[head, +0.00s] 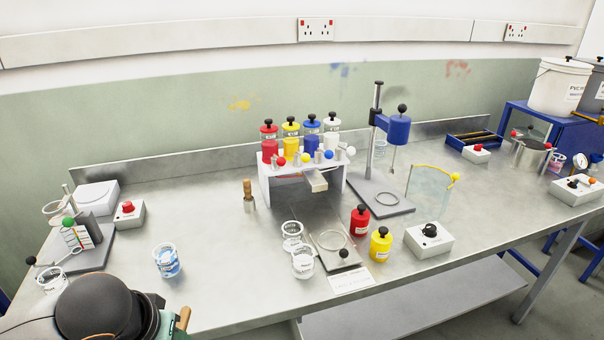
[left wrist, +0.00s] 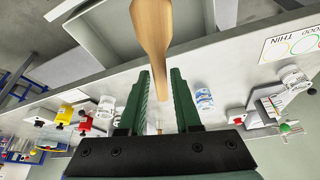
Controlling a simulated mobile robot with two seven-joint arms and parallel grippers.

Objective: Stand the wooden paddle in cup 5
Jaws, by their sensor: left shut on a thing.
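The wooden paddle (left wrist: 152,28) fills the top middle of the left wrist view, its narrow end running down between my left gripper's green fingers (left wrist: 161,100). That gripper is shut on it. In the head view a bit of the paddle (head: 183,318) shows beside my left gripper (head: 168,322) at the bench's front edge; my arm hides the rest. A cup with blue paint (head: 166,261) stands upright on the bench just behind; it also shows in the left wrist view (left wrist: 204,98). Clear cups (head: 303,262) (head: 292,231) (head: 52,279) stand elsewhere. I cannot read which is cup 5.
A white nozzle gantry (head: 265,188) with coloured bottles stands mid-bench. A brush-like tool (head: 249,195) stands left of it. A stirrer stand (head: 381,199), red (head: 360,220) and yellow (head: 381,244) bottles are to the right. The bench between the blue-paint cup and the clear cups is bare.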

